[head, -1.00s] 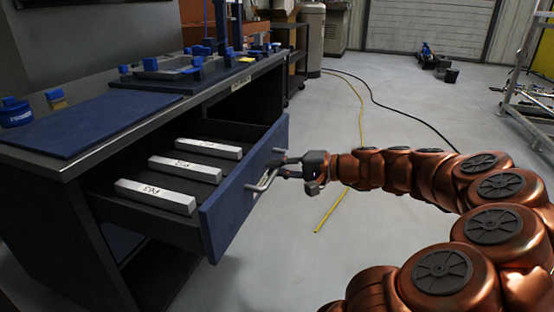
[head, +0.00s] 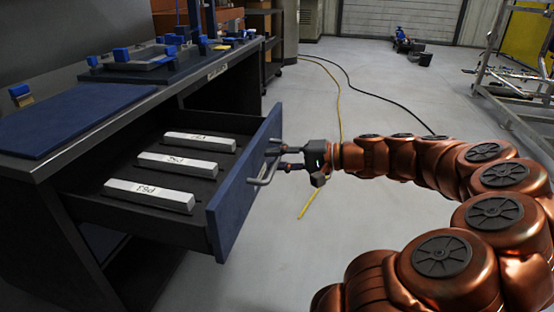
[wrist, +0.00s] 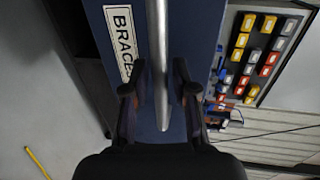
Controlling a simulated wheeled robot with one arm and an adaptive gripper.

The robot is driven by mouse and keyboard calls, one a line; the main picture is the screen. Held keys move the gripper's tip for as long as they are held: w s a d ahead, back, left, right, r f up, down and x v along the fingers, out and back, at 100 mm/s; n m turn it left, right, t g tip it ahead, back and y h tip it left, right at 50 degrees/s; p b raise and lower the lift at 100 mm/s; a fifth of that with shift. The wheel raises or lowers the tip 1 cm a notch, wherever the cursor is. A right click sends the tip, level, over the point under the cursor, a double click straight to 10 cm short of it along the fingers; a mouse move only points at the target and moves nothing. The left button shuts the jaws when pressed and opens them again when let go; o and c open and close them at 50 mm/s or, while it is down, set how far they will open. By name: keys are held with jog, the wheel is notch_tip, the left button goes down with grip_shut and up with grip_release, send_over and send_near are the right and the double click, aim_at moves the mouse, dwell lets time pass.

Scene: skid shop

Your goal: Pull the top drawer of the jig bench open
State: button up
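The jig bench (head: 165,92) stands at left in the head view. Its blue-fronted top drawer (head: 240,195) is well out from the bench, with three pale labelled bars (head: 150,194) lying inside. The drawer's metal handle (head: 262,172) is a bar on the blue front. My gripper (head: 280,158) is at this handle. A label starting "BRACE" (wrist: 122,40) is partly hidden by a finger.
A blue mat (head: 70,115) and a blue-clamped fixture (head: 150,62) lie on the bench top. Yellow and black cables (head: 340,95) cross the floor. A metal frame stand (head: 500,85) is at right. The floor in front of the drawer is mostly clear.

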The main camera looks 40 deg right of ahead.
jog(key=shift+o, duration=0.5)
jog(key=shift+s, duration=0.1)
jog(key=v, duration=1.2)
jog(key=w+a+r+n+g+p, duration=0.1)
jog(key=a+r+n+g+p, duration=0.5)
jog(key=a+p, duration=0.55)
jog(key=a+r+n+g+p, duration=0.1)
jog(key=a+r+g+p, duration=0.55)
jog(key=a, duration=0.85)
jog(key=s+a+r+n+g+h+p, duration=0.15)
jog(key=s+a+r+h+p, duration=0.4)
jog(key=p, duration=0.55)
jog(key=s+d+r+n+h+p, duration=0.2)
jog(key=s+r+h+p, duration=0.1)
jog(key=s+r+p, duration=0.5)
jog(key=s+p, duration=0.2)
jog(key=p, duration=0.2)
jog(key=shift+r+g, duration=0.3)
